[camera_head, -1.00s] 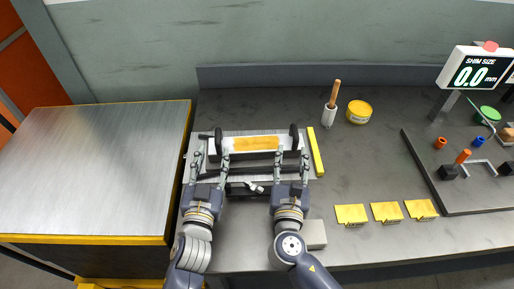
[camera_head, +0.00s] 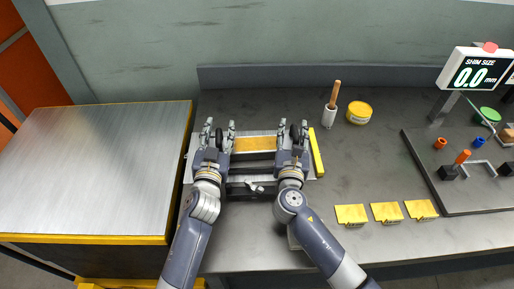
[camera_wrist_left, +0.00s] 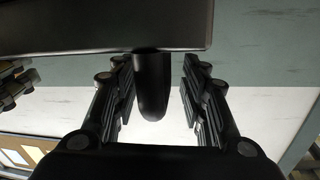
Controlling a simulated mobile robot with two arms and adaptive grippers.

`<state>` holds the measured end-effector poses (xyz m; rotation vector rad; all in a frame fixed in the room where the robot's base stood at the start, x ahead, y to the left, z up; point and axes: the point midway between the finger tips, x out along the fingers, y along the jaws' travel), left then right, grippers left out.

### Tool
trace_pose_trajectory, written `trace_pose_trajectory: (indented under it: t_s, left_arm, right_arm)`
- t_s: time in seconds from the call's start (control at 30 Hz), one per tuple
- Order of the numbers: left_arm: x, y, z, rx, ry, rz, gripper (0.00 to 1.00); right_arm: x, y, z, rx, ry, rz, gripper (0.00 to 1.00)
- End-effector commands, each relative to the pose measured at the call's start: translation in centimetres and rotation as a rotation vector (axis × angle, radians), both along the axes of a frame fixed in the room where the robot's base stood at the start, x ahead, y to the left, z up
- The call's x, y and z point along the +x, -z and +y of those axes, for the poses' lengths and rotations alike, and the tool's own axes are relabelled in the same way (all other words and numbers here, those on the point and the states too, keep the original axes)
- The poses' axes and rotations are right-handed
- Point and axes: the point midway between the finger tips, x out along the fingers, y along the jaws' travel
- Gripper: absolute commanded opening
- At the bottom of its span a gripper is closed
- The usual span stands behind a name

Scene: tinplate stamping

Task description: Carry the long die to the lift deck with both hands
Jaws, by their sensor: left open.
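The long die (camera_head: 254,144) is a pale bar with an orange-yellow top panel and black upright handles at its ends. It sits in the press fixture (camera_head: 250,181) on the bench. My left gripper (camera_head: 219,127) is open at the left handle. In the left wrist view the dark handle (camera_wrist_left: 152,85) stands between the spread fingers, with visible gaps on both sides. My right gripper (camera_head: 294,127) has its fingers apart around the right handle; it looks open. The hands hide the die's ends. The lift deck (camera_head: 95,170) is the bare metal top with yellow edges at the left.
A yellow bar (camera_head: 316,152) lies close to the right of the fixture. Yellow cards (camera_head: 385,212) lie at front right. A narrow dark gap separates deck and bench.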

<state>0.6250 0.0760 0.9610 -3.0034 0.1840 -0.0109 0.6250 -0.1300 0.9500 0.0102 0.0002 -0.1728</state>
Motion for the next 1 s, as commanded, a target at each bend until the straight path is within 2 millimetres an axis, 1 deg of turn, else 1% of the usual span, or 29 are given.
trace_pose_trajectory:
  t_s: [0.1, 0.33, 0.37, 0.4, 0.47, 0.5, 0.53, 0.87, 0.9, 1.0]
  left_arm:
    - [0.4, 0.0, 0.0, 0.001, -0.001, 0.0, 0.4]
    - [0.4, 0.0, 0.0, 0.0, -0.001, 0.0, 0.4]
    - [0.4, 0.0, 0.0, 0.0, 0.0, 0.0, 0.38]
    - [0.4, 0.0, 0.0, 0.0, 0.0, 0.0, 0.29]
    - [0.4, 0.0, 0.0, 0.0, 0.0, 0.0, 0.15]
    - [0.4, 0.0, 0.0, 0.0, 0.0, 0.0, 0.06]
    - [0.4, 0.0, 0.0, 0.0, 0.0, 0.0, 0.0]
    - [0.3, 0.0, -0.2, 0.0, 0.004, 0.0, 0.0]
    - [0.5, -1.5, -0.5, -0.004, 0.01, -0.028, 0.0]
    - [0.5, -1.5, -0.5, -0.004, 0.012, -0.027, 0.0]
  right_arm:
    - [0.4, 0.0, -0.1, 0.001, 0.0, 0.0, 0.38]
    - [0.4, 0.0, -0.1, 0.001, 0.0, 0.0, 0.38]
    - [0.4, 0.0, -0.1, 0.001, 0.0, 0.0, 0.36]
    - [0.4, 0.0, -0.1, 0.0, 0.0, 0.0, 0.27]
    - [0.4, 0.0, -0.1, 0.0, 0.0, 0.0, 0.13]
    - [0.4, 0.0, -0.1, 0.0, 0.0, 0.0, 0.04]
    - [0.4, 0.0, 0.0, 0.0, 0.0, 0.0, 0.0]
    - [0.4, 0.0, 0.1, -0.002, -0.002, 0.0, 0.0]
    - [0.6, -1.3, 0.1, -0.003, -0.004, -0.022, 0.0]
    - [0.6, -1.3, 0.2, -0.003, -0.004, -0.022, 0.0]
